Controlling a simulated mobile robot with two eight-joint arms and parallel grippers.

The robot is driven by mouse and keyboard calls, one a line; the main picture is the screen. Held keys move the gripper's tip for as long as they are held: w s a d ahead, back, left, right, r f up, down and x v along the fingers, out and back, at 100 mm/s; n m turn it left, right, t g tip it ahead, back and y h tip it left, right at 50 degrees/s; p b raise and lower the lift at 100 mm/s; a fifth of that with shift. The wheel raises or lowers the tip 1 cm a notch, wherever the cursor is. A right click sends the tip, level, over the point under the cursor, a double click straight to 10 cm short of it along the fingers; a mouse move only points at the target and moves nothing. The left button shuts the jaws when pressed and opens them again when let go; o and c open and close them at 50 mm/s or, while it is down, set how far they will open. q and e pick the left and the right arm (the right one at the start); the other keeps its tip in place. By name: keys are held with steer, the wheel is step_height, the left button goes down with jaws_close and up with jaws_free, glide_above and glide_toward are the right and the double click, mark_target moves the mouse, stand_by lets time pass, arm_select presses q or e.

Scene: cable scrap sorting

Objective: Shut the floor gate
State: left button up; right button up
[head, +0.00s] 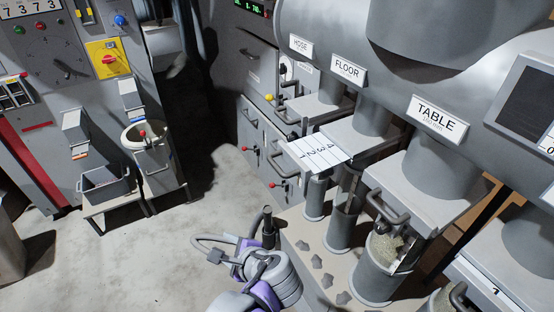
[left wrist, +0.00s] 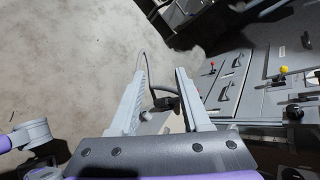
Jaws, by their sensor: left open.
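The floor gate (head: 318,151) is a flat pale slide with black numbered marks, sticking out to the left from the housing under the FLOOR sign (head: 348,70). A grey bar handle (head: 289,153) is at its outer end. My left gripper (head: 268,217) is low and left of the gate, apart from it in the head view. In the left wrist view its two pale fingers (left wrist: 161,68) are spread apart. A dark curved piece shows between or beyond them; I cannot tell what it is. My right gripper is not in view.
The TABLE gate (head: 425,190) and its pipe stand to the right, the HOSE gate (head: 312,105) behind. Cabinet levers with a yellow knob (head: 269,97) and red knobs (head: 257,149) are beyond the gripper. The concrete floor (head: 130,260) at left is clear.

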arm_select(q)
steer(key=w+d+r+m+t+y+p, duration=0.1)
steer(key=w+d+r+m+t, duration=0.15)
steer(key=d+r, duration=0.2)
steer(key=w+d+r+m+t+y, duration=0.1)
steer(key=w+d+r+m+t, duration=0.1)
steer(key=d+r+m, duration=0.25)
steer(key=m+t+p, duration=0.1)
steer(key=m+t, duration=0.2)
glide_toward(277, 166)
steer(key=x, duration=1)
steer(key=shift+f, duration=0.3)
jaws_close()
